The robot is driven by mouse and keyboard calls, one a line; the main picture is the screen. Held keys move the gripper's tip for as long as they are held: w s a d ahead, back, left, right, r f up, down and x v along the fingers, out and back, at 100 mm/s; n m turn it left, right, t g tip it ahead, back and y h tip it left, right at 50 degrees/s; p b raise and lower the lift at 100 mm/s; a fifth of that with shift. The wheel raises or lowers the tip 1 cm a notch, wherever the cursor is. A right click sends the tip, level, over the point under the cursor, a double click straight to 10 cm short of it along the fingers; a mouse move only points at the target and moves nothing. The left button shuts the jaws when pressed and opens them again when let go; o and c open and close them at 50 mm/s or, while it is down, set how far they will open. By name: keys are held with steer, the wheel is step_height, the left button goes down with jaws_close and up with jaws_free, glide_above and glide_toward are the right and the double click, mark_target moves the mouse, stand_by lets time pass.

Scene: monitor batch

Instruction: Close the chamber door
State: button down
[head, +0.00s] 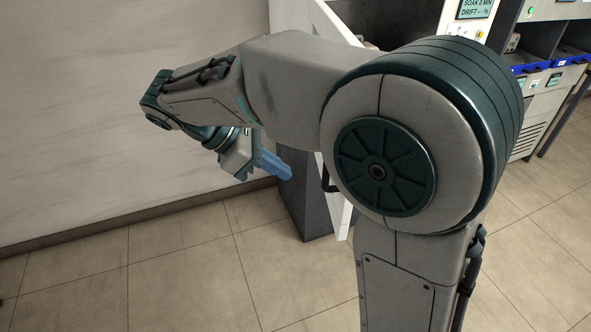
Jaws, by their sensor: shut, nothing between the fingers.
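The chamber door is a white panel (338,208) that appears swung open; my arm hides much of it. A dark handle (327,172) shows on it, partly behind my arm. The chamber (385,18) has a dark interior showing above my arm, with a white control panel and a small display (474,8) on its right. My gripper (284,173) has blue fingers, is shut and empty, and points right and down. It is left of the handle in the picture. I cannot tell whether it touches the door.
A dark grey pedestal (303,200) stands below and beside the door. A pale wall (90,110) is on the left. Other units with blue trays (533,68) stand at the right. The tiled floor (190,265) in front is clear.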

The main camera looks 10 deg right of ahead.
steer(key=d+f, duration=0.6)
steer(key=d, duration=0.4)
